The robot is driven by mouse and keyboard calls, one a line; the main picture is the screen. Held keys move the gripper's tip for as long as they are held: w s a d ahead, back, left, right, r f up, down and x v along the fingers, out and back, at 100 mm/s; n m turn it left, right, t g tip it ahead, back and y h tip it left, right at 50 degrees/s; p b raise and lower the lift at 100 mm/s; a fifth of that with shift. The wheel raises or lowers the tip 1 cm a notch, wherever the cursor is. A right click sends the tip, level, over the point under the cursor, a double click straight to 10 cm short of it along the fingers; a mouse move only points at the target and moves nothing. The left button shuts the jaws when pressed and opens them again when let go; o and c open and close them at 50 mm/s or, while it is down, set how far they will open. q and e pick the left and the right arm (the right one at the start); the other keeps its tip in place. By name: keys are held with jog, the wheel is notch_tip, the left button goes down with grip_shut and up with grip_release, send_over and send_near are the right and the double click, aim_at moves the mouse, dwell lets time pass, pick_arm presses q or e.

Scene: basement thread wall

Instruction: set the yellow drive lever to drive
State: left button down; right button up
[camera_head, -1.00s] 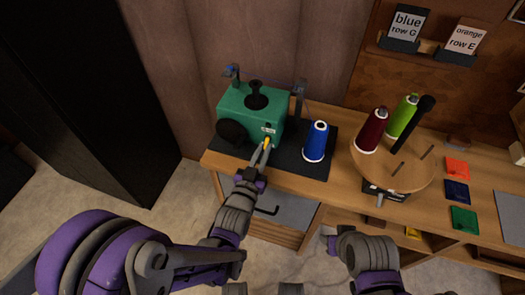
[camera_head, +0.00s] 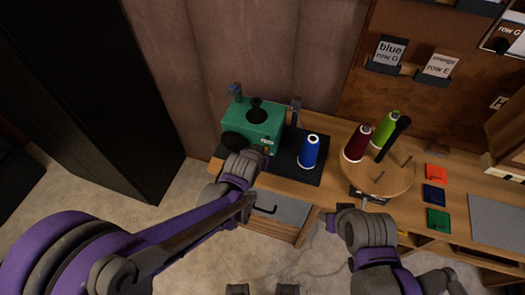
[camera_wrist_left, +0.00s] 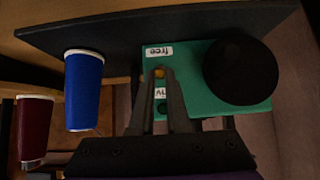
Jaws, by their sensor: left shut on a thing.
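The green winder box (camera_head: 262,122) with a black knob on top and a black disc on its side stands on a dark mat at the back of the bench. The drive lever's yellow tip (camera_wrist_left: 159,72) shows between my left gripper's fingertips in the left wrist view. It sits beside the white "free" label (camera_wrist_left: 158,52); a second label (camera_wrist_left: 160,92) is partly covered by the fingers. My left gripper (camera_head: 265,152) is shut on the lever at the box's front.
A blue thread cone (camera_head: 309,152) stands on the mat just right of the box. A round wooden stand (camera_head: 378,178) holds a dark red cone (camera_head: 357,143) and a green cone (camera_head: 384,130). Coloured cards lie farther right. A drawer (camera_head: 277,210) is below my left gripper.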

pick_arm(q)
jog(key=shift+w+r+g, duration=0.2)
jog(key=shift+r+g, duration=0.05)
jog(key=shift+g, duration=0.25)
pick_arm(e)
jog(key=shift+w+r, duration=0.15)
jog(key=shift+r, duration=0.3)
pick_arm(q)
jog(key=shift+d+p, duration=0.1)
jog(key=shift+p, duration=0.2)
jog(key=c, duration=0.9)
grip_release()
jog(key=p+v, duration=0.1)
jog(key=v, duration=0.9)
jog(key=shift+s+r, duration=0.15)
jog(key=shift+r, duration=0.3)
pick_arm(e)
jog(key=shift+w+r, duration=0.2)
jog(key=shift+r, duration=0.3)
jog(key=shift+w+r, duration=0.15)
jog(key=shift+r, duration=0.3)
